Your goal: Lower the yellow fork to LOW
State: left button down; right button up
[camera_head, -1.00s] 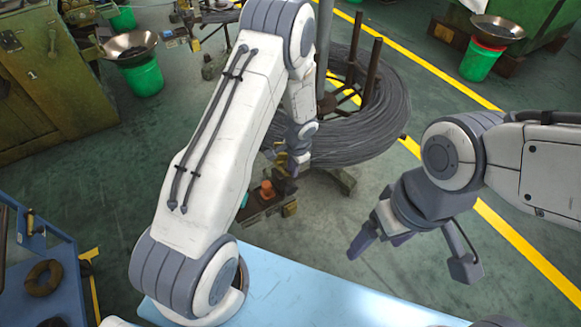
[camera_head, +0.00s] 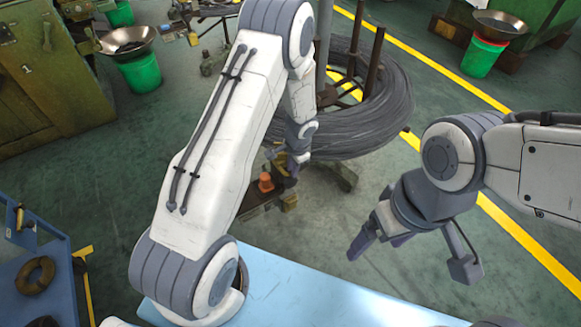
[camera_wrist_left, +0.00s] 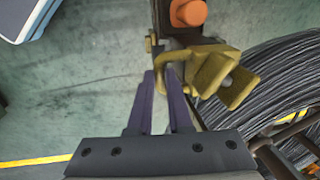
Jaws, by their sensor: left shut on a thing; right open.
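The yellow fork (camera_wrist_left: 225,78) shows in the left wrist view as a bent yellow piece on a dark metal bar, beside an orange knob (camera_wrist_left: 188,12). My left gripper (camera_wrist_left: 161,78) has its two purple fingers close together on the near-left loop of the fork. In the head view my left gripper (camera_head: 293,168) reaches down beside the wire coil, and the arm partly hides the place of contact. The orange knob (camera_head: 265,182) shows just left of it. My right gripper (camera_head: 377,248) is open and empty, in the air at the right.
A large coil of dark wire (camera_head: 375,135) on a stand lies just beyond the left gripper. A light blue surface (camera_head: 300,292) is in front. A blue cart (camera_head: 45,240) stands at lower left. Green buckets (camera_head: 142,76) stand farther back.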

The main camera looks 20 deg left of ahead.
pick_arm(q)
jog(key=shift+f, duration=0.25)
jog(key=c, duration=0.8)
grip_release()
jog(key=shift+a+f, duration=0.1)
jog(key=shift+c, duration=0.2)
notch_tip(320, 180, up, 10)
jog(key=s+d+p, duration=0.1)
jog(key=shift+d+r, duration=0.25)
